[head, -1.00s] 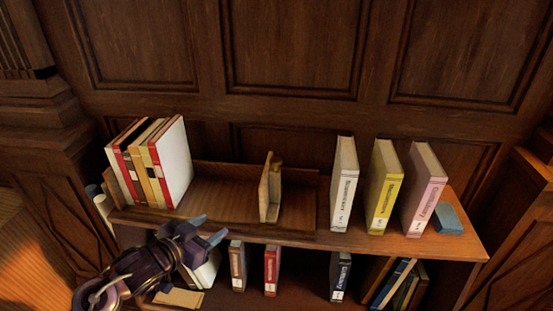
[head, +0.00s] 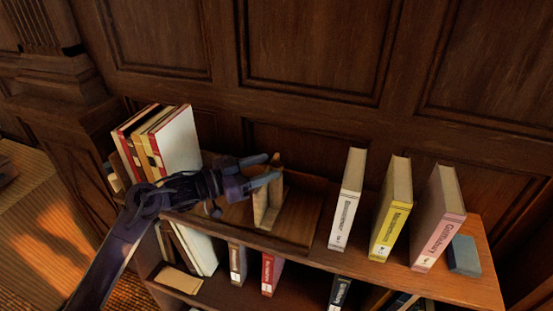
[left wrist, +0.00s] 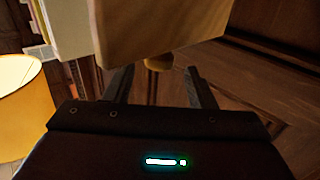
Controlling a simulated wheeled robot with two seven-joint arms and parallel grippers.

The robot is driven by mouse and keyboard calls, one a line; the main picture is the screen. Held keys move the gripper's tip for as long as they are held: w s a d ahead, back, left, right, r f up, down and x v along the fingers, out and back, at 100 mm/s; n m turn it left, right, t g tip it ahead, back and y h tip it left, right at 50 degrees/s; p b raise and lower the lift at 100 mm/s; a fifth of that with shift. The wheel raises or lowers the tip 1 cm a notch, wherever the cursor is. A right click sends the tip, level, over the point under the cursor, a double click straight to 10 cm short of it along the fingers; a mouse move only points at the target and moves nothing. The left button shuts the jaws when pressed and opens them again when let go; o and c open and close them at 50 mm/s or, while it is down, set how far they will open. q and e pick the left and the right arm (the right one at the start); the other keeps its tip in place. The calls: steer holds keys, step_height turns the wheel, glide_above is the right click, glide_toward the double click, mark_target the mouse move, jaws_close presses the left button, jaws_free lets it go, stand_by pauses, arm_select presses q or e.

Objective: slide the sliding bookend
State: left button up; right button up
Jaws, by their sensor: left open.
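The sliding bookend (head: 267,208) is a light wooden upright plate in a shallow wooden tray (head: 306,215) on the shelf top. My left gripper (head: 268,168) is open at the bookend's upper part, its fingers pointing right and partly covering it. In the left wrist view the bookend (left wrist: 160,28) fills the top as a large wooden panel. A round knob (left wrist: 158,63) on it shows ahead of the open left fingers (left wrist: 161,82), in line with the gap between them. I cannot tell whether the fingers touch the bookend. My right gripper is not in view.
Several books (head: 178,145) lean at the tray's left end, behind my left arm. A white book (head: 347,200), a yellow book (head: 392,210) and a pink book (head: 438,220) stand right of the tray. A small blue block (head: 463,255) lies beside them. Panelled wall stands close behind.

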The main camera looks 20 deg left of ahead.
mark_target(274, 164)
arm_select(q)
steer(key=x, duration=0.3)
steer(key=shift+w+d+p, duration=0.25)
steer(key=shift+d+p, duration=0.05)
steer(key=shift+d, duration=0.1)
steer(key=shift+a+f, duration=0.1)
steer(key=shift+a, duration=0.05)
jaws_close()
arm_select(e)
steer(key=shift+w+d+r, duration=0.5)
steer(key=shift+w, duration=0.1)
